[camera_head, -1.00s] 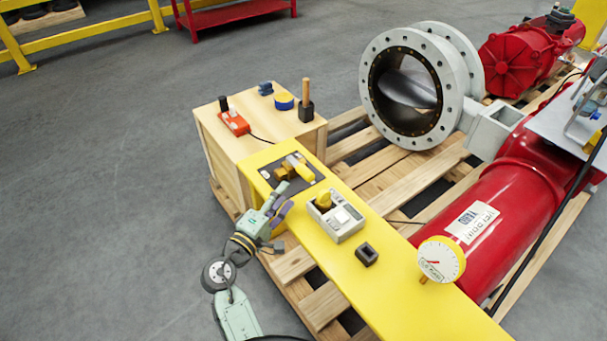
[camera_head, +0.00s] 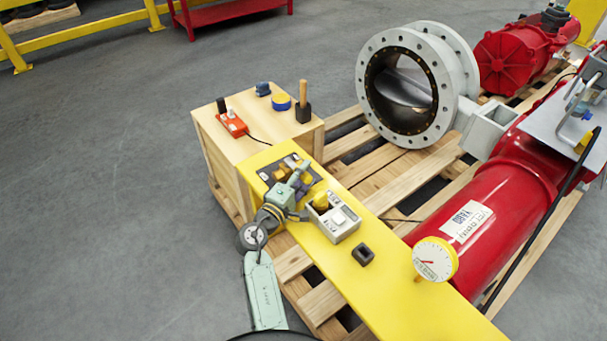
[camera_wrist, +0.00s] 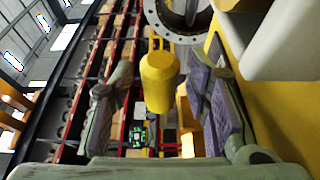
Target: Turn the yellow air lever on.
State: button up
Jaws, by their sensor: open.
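The yellow air lever (camera_wrist: 158,80) shows in the wrist view as a blocky yellow handle between my two fingers, with a gap on each side. My gripper (camera_head: 301,179) is open around it, and I see no contact. In the head view my gripper is over the dark plate (camera_head: 268,173) on the yellow beam and hides most of the lever and its brass-coloured body.
A grey box with a yellow knob (camera_head: 333,218) stands close to the right of my gripper. A small dark block (camera_head: 363,254) and a round gauge (camera_head: 435,260) are farther along the yellow beam (camera_head: 385,302). A wooden crate (camera_head: 228,165) holding an orange-red box (camera_head: 232,124) stands behind.

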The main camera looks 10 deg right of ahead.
grip_shut()
dwell(0.4)
dwell(0.4)
